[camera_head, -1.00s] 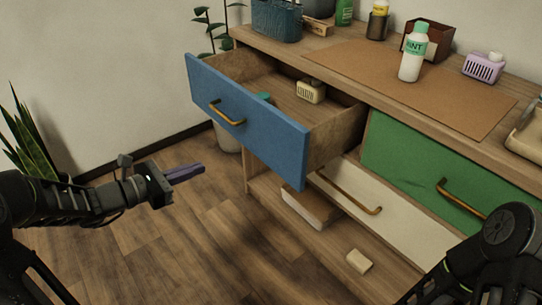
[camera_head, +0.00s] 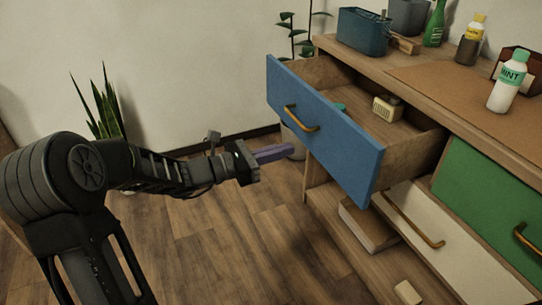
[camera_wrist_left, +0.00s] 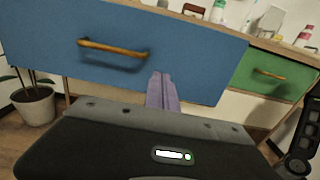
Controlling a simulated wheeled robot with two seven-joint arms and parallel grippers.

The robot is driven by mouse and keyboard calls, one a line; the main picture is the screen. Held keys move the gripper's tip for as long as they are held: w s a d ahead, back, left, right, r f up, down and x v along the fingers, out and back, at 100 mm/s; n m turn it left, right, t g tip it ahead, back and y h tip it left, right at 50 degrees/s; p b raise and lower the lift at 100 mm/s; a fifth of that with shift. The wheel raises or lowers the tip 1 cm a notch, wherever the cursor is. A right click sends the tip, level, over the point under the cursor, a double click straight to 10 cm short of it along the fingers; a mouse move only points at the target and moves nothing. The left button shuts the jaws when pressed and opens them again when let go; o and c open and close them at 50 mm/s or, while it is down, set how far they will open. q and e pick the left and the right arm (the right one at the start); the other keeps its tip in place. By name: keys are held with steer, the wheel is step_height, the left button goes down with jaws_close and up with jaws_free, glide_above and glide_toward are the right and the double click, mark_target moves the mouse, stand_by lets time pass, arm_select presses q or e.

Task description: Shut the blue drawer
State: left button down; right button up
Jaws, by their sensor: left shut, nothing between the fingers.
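The blue drawer (camera_head: 340,150) is pulled well out of the wooden cabinet, and its inside shows. Its brass handle (camera_head: 301,119) is on the front panel. A small cream box (camera_head: 386,108) and a teal item (camera_head: 340,107) lie inside. My left gripper (camera_head: 286,151) is shut and empty, to the left of the drawer front, pointing at it. In the left wrist view the purple fingers (camera_wrist_left: 162,92) are together in front of the blue panel (camera_wrist_left: 190,62), below and right of the handle (camera_wrist_left: 113,49); I cannot tell whether they touch it. My right gripper is not in view.
A cream drawer (camera_head: 440,240) below is slightly out, and a green drawer (camera_head: 490,190) is at right. A bottle (camera_head: 508,85), a blue basket (camera_head: 363,32) and other items stand on top. A block (camera_head: 408,293) lies low down. Plants stand behind.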

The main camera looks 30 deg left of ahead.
mark_target(325, 138)
arm_select(q)
steer(key=b+x, duration=0.2)
steer(key=x, duration=0.6)
steer(key=shift+f, duration=0.15)
steer(key=shift+w+d, duration=0.35)
steer(key=shift+w, duration=0.05)
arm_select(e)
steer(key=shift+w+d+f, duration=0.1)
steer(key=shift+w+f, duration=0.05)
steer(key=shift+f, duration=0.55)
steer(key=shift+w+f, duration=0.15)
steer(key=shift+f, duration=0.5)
